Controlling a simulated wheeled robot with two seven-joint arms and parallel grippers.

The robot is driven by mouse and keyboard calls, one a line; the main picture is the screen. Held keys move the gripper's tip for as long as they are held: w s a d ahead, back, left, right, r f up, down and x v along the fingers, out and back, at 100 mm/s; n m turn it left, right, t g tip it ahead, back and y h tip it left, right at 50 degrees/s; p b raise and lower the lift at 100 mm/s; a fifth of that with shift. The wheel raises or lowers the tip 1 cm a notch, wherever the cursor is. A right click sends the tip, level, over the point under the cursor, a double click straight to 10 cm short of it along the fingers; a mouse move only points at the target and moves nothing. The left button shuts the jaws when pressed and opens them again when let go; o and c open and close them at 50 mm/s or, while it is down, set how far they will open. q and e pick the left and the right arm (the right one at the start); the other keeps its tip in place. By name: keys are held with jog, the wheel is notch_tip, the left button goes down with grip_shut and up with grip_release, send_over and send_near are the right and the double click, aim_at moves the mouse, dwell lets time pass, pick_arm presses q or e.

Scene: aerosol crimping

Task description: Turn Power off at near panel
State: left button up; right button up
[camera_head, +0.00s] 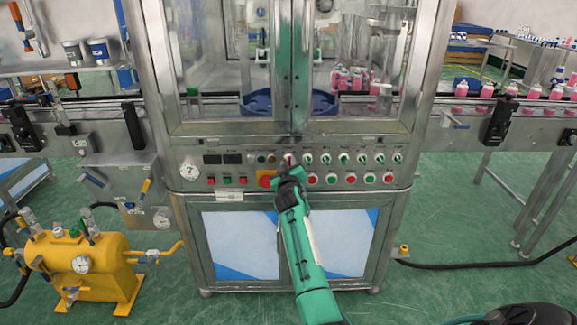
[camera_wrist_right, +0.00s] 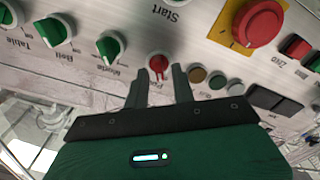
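The near panel (camera_head: 345,166) is the metal control strip on the front of the machine. Its red Power knob (camera_wrist_right: 157,66) shows in the wrist view, with its label partly hidden by a finger; in the head view the red knob (camera_head: 289,158) shows just beyond my gripper. My right gripper (camera_head: 289,170) is in front of the panel. In the wrist view its two dark fingers (camera_wrist_right: 164,72) are apart, with the knob between their tips. I see gaps beside the knob; contact cannot be told. My left gripper is not in view.
A red mushroom button on a yellow plate (camera_wrist_right: 257,28) is close by. Green selector knobs (camera_wrist_right: 111,45) line the panel on the other side. Small round lamps (camera_wrist_right: 217,79) are beside the fingers. A yellow tank (camera_head: 85,265) stands at left. Green floor is open at right.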

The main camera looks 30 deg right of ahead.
dwell(0.3)
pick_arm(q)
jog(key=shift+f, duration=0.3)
pick_arm(e)
jog(key=v, duration=1.3)
jog(key=shift+s, duration=0.4)
jog(key=shift+a, duration=0.15)
